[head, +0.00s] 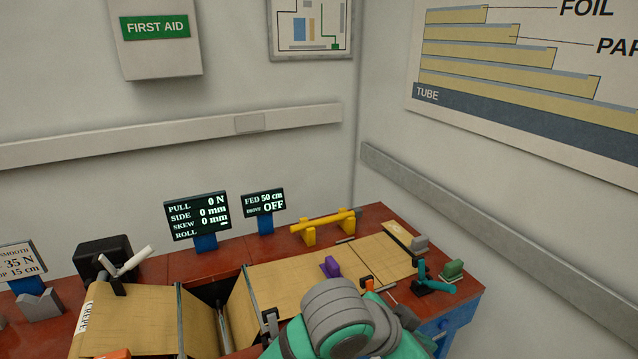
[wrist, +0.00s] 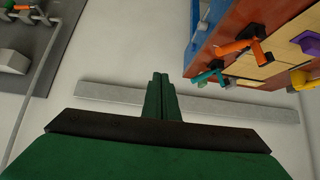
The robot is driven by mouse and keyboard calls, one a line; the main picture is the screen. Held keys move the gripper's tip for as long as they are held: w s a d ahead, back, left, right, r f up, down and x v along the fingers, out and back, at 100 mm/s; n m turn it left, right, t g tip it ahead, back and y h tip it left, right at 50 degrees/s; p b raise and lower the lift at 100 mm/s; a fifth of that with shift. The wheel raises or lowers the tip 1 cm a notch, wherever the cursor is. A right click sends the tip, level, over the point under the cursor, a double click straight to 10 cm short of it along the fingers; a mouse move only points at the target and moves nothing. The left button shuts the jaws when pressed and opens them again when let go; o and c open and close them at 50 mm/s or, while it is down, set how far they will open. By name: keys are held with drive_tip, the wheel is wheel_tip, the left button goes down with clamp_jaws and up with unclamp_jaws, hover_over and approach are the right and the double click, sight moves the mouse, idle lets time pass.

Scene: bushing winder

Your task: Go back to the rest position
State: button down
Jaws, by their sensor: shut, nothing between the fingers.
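My gripper (wrist: 161,92) shows in the wrist view as two green fingers close together, shut and empty. It points at a pale wall and touches nothing that I can see. In the head view my grey and green arm covers the bottom middle, and the fingers are hidden. The winder bench (head: 285,242) has a red-brown top with brown paper (head: 300,278) spread over it. In the wrist view the bench (wrist: 228,30) stands tilted at the upper right, apart from my gripper.
On the bench stand a readout screen (head: 197,217), a smaller screen (head: 263,201), a yellow holder (head: 325,226), a purple block (head: 330,266), a teal handle (head: 434,283) and a green block (head: 453,269). Walls close in behind and right. A rail (wrist: 120,94) runs behind my fingers.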

drive_tip(key=w+d+n+t+h, duration=0.4)
drive_tip(key=w+n+t+h, duration=0.1)
drive_tip(key=n+t, duration=0.35)
drive_tip(key=s+a+f+n+t+y, duration=0.2)
drive_tip(key=s+a+f+n+y, duration=0.3)
drive_tip(key=f, duration=0.4)
drive_tip(key=s+a+f+n+t+y, duration=0.2)
drive_tip(key=s+a+f+n+y, duration=0.15)
drive_tip(key=a+f, duration=0.4)
drive_tip(key=s+a+f+m+y, duration=0.2)
drive_tip(key=s+a+f, duration=0.2)
drive_tip(key=s, duration=0.8)
drive_tip(key=s+a+f+m+g+y, duration=0.1)
drive_tip(key=s+a+f, duration=0.3)
drive_tip(key=s, duration=0.7)
drive_tip(key=shift+s+a+m+y, duration=0.4)
drive_tip(key=shift+a+m+y, duration=0.2)
drive_tip(key=shift+a+y, duration=0.2)
